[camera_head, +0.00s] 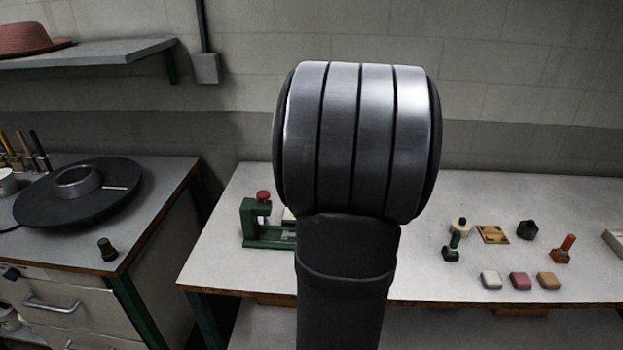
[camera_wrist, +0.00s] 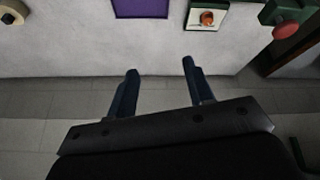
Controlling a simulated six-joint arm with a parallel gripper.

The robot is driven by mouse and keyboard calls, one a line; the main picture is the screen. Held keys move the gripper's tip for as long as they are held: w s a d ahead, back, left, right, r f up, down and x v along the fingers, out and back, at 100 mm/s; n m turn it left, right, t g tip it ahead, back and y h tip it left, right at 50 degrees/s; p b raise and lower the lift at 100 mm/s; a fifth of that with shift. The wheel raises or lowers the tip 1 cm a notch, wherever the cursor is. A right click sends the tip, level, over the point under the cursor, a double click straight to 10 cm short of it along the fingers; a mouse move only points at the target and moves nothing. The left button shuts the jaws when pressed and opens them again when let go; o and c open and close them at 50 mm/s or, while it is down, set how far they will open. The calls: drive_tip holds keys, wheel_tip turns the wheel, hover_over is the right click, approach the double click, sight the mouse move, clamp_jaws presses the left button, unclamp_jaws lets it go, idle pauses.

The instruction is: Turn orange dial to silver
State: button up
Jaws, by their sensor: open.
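The orange dial (camera_wrist: 207,18) sits on a pale square plate (camera_wrist: 220,22) with a dark green border, at the top of the wrist view. Its markings are too small to read, and I cannot tell where it points. In the head view my arm hides the dial. My gripper (camera_wrist: 160,67) is open and empty, its two dark blue fingers spread apart. In the wrist picture the fingertips are below the dial plate, apart from it. In the head view my gripper is hidden behind my own arm.
A green press (camera_head: 268,238) with a red knob (camera_head: 263,196) stands beside my arm; the knob also shows in the wrist view (camera_wrist: 287,28). A purple panel (camera_wrist: 140,8) lies left of the dial. Several small blocks (camera_head: 520,281) and stamps lie at right. A left bench (camera_head: 150,232) holds a black disc.

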drive_tip(key=w+a+f+n+g+y, duration=0.1)
drive_tip(key=w+a+f, duration=0.2)
drive_tip(key=a, duration=0.3)
drive_tip(key=w+a+f, duration=0.2)
drive_tip(key=a+f, duration=0.2)
drive_tip(key=a, duration=0.1)
drive_tip(key=x, duration=1.7)
drive_tip(key=shift+w+a, duration=0.25)
drive_tip(key=shift+a, duration=0.2)
drive_tip(key=c, duration=1)
